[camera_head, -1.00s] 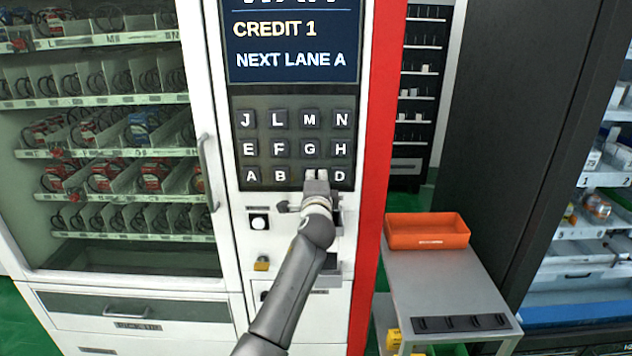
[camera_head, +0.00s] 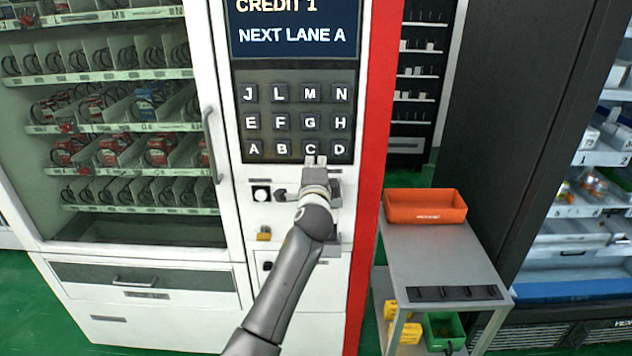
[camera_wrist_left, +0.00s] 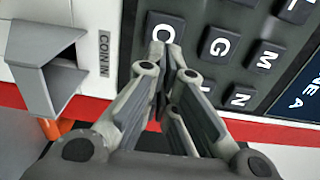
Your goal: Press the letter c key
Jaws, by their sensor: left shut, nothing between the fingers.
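The letter C key (camera_head: 310,148) is in the bottom row of the dark keypad (camera_head: 241,118), between the B key (camera_head: 282,148) and the D key (camera_head: 340,148). My left gripper (camera_head: 316,160) is shut and empty, with its fingertips just below the C key in the head view. In the left wrist view the C key (camera_wrist_left: 163,30) is just beyond the fingertips (camera_wrist_left: 166,50), which partly cover it. I cannot tell whether they touch it. My right gripper is not in view.
The screen (camera_head: 293,35) above the keypad reads "CREDIT 1" and "NEXT LANE A". A coin slot (camera_wrist_left: 50,65) marked "COIN IN" is beside the keypad. An orange bin (camera_head: 425,206) stands on a grey cart (camera_head: 440,260) at the right.

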